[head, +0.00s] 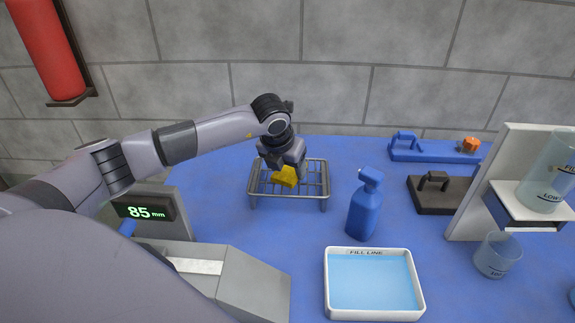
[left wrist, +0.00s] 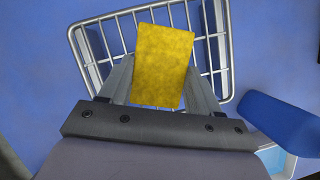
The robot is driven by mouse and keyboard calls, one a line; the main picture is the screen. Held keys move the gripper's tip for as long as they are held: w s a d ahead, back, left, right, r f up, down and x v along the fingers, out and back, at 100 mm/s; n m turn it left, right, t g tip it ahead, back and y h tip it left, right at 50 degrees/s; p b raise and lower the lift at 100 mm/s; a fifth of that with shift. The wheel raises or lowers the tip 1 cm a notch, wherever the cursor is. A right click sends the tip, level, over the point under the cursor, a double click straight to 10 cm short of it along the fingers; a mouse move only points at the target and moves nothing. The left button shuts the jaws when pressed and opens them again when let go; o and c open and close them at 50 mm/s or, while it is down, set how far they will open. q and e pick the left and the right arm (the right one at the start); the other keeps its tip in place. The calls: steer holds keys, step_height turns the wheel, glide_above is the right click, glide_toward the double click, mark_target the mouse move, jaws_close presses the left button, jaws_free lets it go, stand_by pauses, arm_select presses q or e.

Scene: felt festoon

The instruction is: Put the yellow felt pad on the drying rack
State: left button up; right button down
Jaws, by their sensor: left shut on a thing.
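The yellow felt pad (head: 286,177) is at the drying rack in the head view, and it also shows between the fingers in the left wrist view (left wrist: 163,66). My left gripper (head: 284,168) is shut on the pad, over the wire drying rack (head: 313,188). The rack's bars and rim (left wrist: 86,62) show around the pad in the left wrist view. I cannot tell whether the pad touches the bars. My right gripper is not in view.
A blue spray bottle (head: 364,207) stands close to the right of the rack. A white tray of blue liquid (head: 330,284) is nearer the front. A grey device with an 85 mm display (head: 146,211) stands left. Blue table (head: 230,225) is bare in front of the rack.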

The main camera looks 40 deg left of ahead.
arm_select(q)
steer(key=shift+f, duration=0.2)
steer(key=o, duration=1)
steer(key=shift+r, duration=0.1)
steer(key=shift+o, duration=0.2)
steer(key=shift+r, duration=0.25)
steer(key=b+v, duration=0.1)
steer(key=v, duration=1)
steer(key=shift+r, duration=0.4)
steer(key=shift+s, duration=0.15)
